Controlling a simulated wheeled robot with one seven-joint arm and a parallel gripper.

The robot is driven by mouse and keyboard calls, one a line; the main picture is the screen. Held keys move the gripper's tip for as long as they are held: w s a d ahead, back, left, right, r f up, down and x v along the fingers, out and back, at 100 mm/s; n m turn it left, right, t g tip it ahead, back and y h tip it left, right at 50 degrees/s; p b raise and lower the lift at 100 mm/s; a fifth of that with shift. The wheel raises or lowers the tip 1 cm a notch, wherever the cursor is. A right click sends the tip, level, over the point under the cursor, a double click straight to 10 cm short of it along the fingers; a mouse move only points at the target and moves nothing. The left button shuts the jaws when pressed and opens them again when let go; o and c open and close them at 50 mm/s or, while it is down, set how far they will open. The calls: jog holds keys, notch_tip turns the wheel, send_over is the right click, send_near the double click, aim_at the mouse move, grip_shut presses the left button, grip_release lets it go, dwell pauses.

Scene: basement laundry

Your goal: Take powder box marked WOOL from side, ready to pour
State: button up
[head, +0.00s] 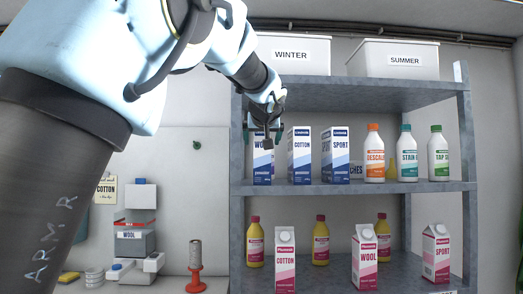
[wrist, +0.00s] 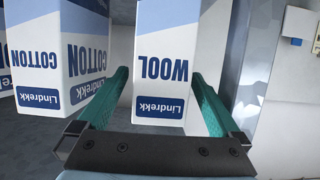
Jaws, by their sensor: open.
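The powder box marked WOOL (head: 262,172), white and blue, stands upright at the left end of the middle shelf. My gripper (head: 267,138) is in front of its upper part in the head view and hides some of it. In the wrist view, which shows the lettering upside down, the WOOL box (wrist: 163,62) lies between the two teal fingers of my open gripper (wrist: 163,78). A gap shows beside the box on the right; I cannot tell whether the left finger touches it.
The COTTON box (head: 299,160) stands close beside it, also near the left finger in the wrist view (wrist: 90,60). A SPORT box (head: 335,160) and several bottles follow along the shelf. A grey shelf post (wrist: 250,60) is close on the right in the wrist view. A pink WOOL carton (head: 366,262) stands below.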

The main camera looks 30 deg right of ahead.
jog(key=p+x, duration=0.1)
jog(key=x, duration=0.2)
grip_shut()
dwell(0.9)
jog(key=shift+r, duration=0.2)
